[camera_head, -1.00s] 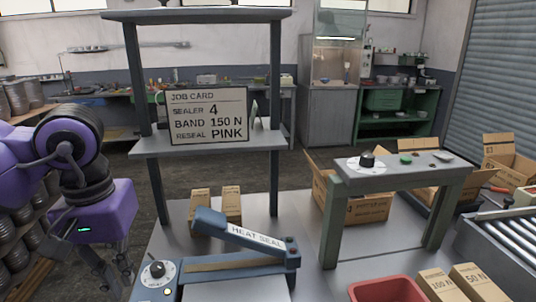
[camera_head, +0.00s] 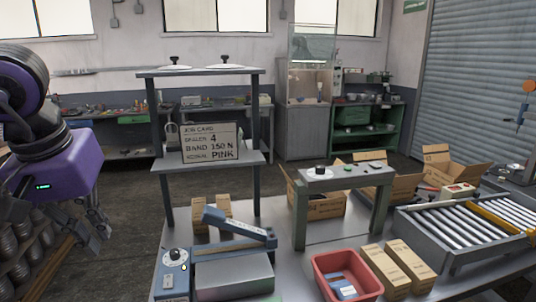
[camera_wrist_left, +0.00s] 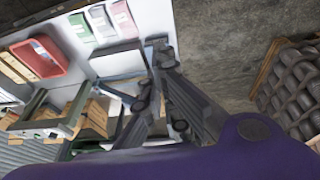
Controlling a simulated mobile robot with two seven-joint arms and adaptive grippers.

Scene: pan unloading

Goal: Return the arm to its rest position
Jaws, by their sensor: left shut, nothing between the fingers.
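My left gripper (camera_head: 98,228) is at the left edge of the head view, on the purple arm, over the floor left of the bench. Its fingers are shut with nothing between them. In the left wrist view the dark fingers (camera_wrist_left: 160,48) point toward the bench edge and touch nothing that I can see. Part of the left arm is cut off by the picture's edge. My right gripper does not show.
The bench carries a heat sealer (camera_head: 233,228), a shelf with a job card (camera_head: 210,143), a red bin (camera_head: 318,265), cardboard boxes (camera_head: 410,270) and a roller conveyor (camera_head: 455,225). Dark stacked coils (camera_wrist_left: 297,85) stand on a rack beside the bench. Bare floor (camera_wrist_left: 225,40) lies between them.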

